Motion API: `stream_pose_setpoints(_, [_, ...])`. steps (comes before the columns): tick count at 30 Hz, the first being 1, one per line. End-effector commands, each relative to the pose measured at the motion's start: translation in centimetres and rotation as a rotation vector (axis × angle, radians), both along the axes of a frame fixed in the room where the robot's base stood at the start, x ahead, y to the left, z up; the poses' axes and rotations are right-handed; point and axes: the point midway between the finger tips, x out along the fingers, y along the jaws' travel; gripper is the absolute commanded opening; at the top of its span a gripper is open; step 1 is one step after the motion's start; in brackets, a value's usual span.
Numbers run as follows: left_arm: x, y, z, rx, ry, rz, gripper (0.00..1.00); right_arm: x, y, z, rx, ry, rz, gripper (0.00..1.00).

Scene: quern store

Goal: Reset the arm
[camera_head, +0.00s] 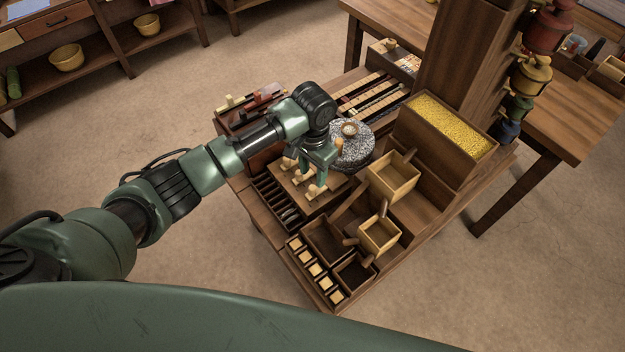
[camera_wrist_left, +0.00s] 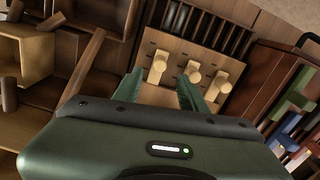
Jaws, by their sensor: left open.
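My left arm (camera_head: 205,165) comes in from the left in the head view and reaches over the wooden workbench. My left gripper (camera_head: 316,178) points down above a wooden board with light pegs (camera_head: 287,162). In the left wrist view its two green fingers (camera_wrist_left: 190,92) are apart, with nothing seen between them. The pegs (camera_wrist_left: 194,74) stand just beyond the fingertips. I cannot tell whether a finger touches a peg. My right gripper is not in view.
A grey stone quern (camera_head: 352,148) sits right beside the gripper. Wooden scoop boxes (camera_head: 393,176) and a bin of yellow grain (camera_head: 450,124) stand to the right. A thick wooden post (camera_head: 465,50) rises behind. The floor left of the bench (camera_head: 150,105) is clear.

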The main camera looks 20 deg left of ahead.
Motion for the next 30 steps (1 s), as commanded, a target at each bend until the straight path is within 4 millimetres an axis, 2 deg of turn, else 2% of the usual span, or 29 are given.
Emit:
stream_pose_setpoints(6, [0.0, 0.0, 1.6, 0.0, 0.001, 0.001, 0.41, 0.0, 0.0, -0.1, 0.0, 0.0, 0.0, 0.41])
stream_pose_setpoints(23, [-0.4, -0.3, 1.4, -0.006, 0.002, -0.004, 0.41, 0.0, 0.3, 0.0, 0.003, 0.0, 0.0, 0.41])
stream_pose_setpoints(26, [-2.1, -1.6, 0.3, -0.038, -0.002, -0.026, 0.41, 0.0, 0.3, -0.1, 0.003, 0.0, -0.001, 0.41])
stream_pose_setpoints(30, [-7.0, -4.5, -1.7, -0.134, -0.035, -0.054, 0.41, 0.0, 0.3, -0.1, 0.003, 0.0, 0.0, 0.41])
